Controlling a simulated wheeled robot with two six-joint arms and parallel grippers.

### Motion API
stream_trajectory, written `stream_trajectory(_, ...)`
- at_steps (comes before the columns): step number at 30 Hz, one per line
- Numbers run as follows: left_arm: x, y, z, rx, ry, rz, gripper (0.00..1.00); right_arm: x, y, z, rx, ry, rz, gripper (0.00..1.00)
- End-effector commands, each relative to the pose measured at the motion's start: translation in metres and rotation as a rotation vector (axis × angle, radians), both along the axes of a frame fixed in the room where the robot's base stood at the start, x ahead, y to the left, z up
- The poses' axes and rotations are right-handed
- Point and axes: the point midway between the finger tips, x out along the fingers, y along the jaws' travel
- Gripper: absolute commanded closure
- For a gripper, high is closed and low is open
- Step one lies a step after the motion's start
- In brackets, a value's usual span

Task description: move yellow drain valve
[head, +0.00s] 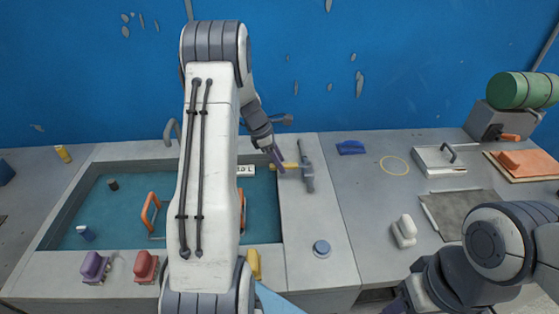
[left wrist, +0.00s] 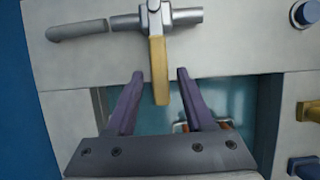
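The yellow drain valve lever (head: 290,166) sticks out to the left from a grey pipe fitting (head: 306,168) on the pale ledge right of the basin. In the left wrist view the lever (left wrist: 159,66) points down from the pipe (left wrist: 183,17). My left gripper (head: 278,158) is at the lever, its purple fingers open. In the left wrist view the left gripper (left wrist: 160,75) has one finger on each side of the lever's free end, with visible gaps. My right gripper (head: 398,303) is only partly in view at the bottom edge; its opening is hidden.
A teal basin (head: 110,205) lies left, partly behind my left arm. A blue round knob (head: 321,249) stands on the ledge. Purple (head: 94,266) and red (head: 146,266) handled blocks sit on the front rim. A yellow ring (head: 394,166) marks clear grey counter. A blue wall rises behind.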

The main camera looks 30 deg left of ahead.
Motion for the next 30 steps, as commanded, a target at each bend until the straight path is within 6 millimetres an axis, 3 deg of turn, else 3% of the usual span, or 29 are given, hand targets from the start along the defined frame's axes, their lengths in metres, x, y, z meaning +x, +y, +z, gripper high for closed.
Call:
stream_trajectory(1, -0.0001, 0.0001, 0.0001, 0.000, 0.000, 0.000, 0.69, 0.0000, 0.0000, 0.0000, 0.000, 0.000, 0.000, 0.50)
stream_trajectory(3, -0.0002, 0.0002, 0.0002, 0.000, 0.000, 0.000, 0.96, 0.0000, 0.0000, 0.0000, 0.000, 0.000, 0.000, 0.50)
stream_trajectory(4, -0.0002, 0.0003, 0.0003, 0.000, 0.000, 0.000, 1.00, 0.0000, 0.0000, 0.0000, 0.000, 0.000, 0.000, 0.50)
stream_trajectory(30, -0.0004, 0.0008, 0.0008, 0.001, 0.000, 0.000, 1.00, 0.0000, 0.0000, 0.0001, 0.000, 0.000, 0.000, 0.50)
